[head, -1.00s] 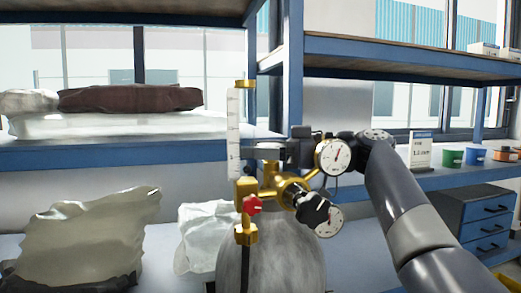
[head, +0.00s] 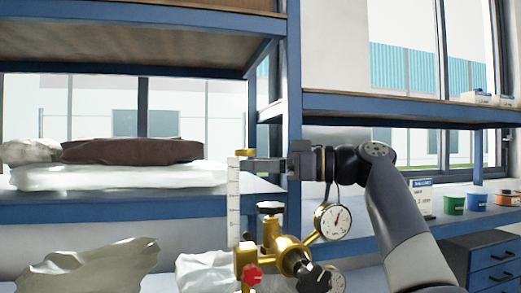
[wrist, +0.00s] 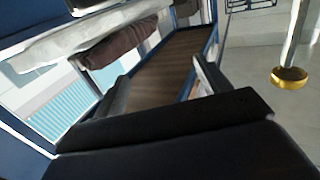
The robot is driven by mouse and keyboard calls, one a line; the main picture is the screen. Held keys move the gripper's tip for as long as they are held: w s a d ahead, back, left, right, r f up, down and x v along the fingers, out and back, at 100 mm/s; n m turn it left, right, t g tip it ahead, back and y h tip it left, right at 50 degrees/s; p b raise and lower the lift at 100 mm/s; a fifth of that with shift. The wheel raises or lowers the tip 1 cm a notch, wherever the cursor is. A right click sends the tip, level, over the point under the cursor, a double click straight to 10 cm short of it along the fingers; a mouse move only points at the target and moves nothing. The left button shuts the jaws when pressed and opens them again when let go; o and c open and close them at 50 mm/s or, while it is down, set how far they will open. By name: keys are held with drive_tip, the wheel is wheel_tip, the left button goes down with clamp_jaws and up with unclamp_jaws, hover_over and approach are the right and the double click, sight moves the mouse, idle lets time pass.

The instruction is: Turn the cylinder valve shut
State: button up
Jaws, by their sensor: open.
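The cylinder valve's small black handwheel (head: 270,208) sits on top of the brass valve body (head: 272,246) in the head view. My gripper (head: 258,168) reaches in from the right, pointing left, above the handwheel and apart from it. Its jaws are open and empty; the wrist view also shows my gripper (wrist: 162,86), its two dark fingers spread. A pressure gauge (head: 332,221), a larger black knob (head: 314,278) and a red knob (head: 252,276) are on the brass fittings. The cylinder itself is out of frame below.
A clear flow tube (head: 234,205) stands left of the valve, close to my fingertips. Its gold cap (wrist: 290,77) shows in the wrist view. A blue shelf post (head: 293,100) rises behind. Bags (head: 130,152) lie on the left shelf, cups (head: 453,204) on the right.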

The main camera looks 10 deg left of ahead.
sight(262, 211)
drive_tip(key=shift+r, duration=0.75)
drive_tip(key=w+d+f+n+g+h+p, duration=0.1)
drive_tip(key=w+d+f+n+g+p, duration=0.25)
drive_tip(key=d+f+g, duration=0.5)
drive_tip(key=shift+n+t, duration=0.55)
drive_tip(key=shift+t, duration=0.1)
drive_tip(key=s+a, duration=0.1)
drive_tip(key=a, duration=0.1)
drive_tip(key=s+a+f, duration=0.1)
drive_tip(key=a, duration=0.2)
drive_tip(key=s+a+f, duration=0.1)
drive_tip(key=s+a, duration=0.1)
drive_tip(key=a, duration=0.1)
drive_tip(key=shift+s, duration=0.1)
drive_tip(key=shift+c, duration=0.4)
